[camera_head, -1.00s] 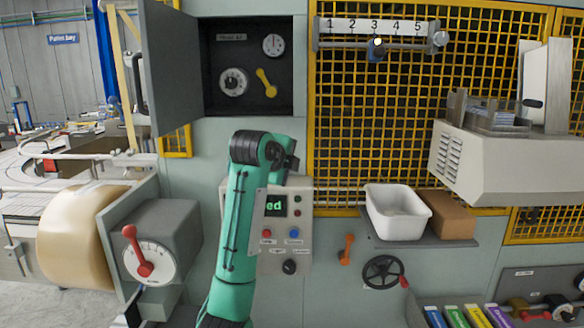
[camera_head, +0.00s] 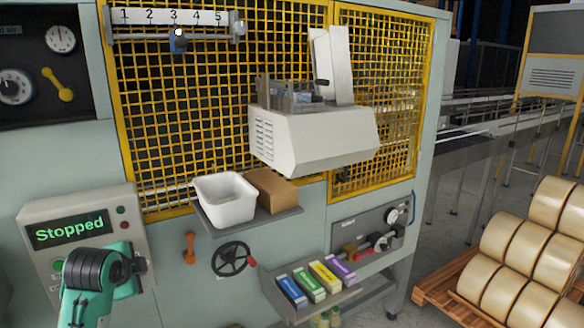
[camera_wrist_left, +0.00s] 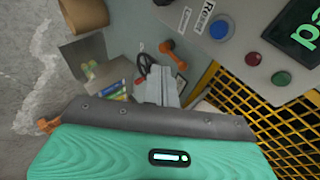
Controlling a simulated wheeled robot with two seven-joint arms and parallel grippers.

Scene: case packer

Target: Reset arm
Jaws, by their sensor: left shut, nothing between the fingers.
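My left arm shows at the lower left of the head view, in front of the control panel (camera_head: 85,208), whose display reads "Stopped". Its gripper cannot be made out clearly there. In the left wrist view my left gripper (camera_wrist_left: 158,88) shows as grey fingers beyond the teal wrist shell. The fingers are shut and empty. The panel's blue button (camera_wrist_left: 219,28) and red button (camera_wrist_left: 253,58) are at the upper right of that view, apart from the fingers. My right gripper is in neither view.
A shelf holds a white bin (camera_head: 226,200) and a cardboard box (camera_head: 272,190). Below are an orange handle (camera_head: 189,248), a black handwheel (camera_head: 231,259) and a rack of coloured cartons (camera_head: 317,282). A pallet of large rolls (camera_head: 512,250) stands right, with open floor beside the machine.

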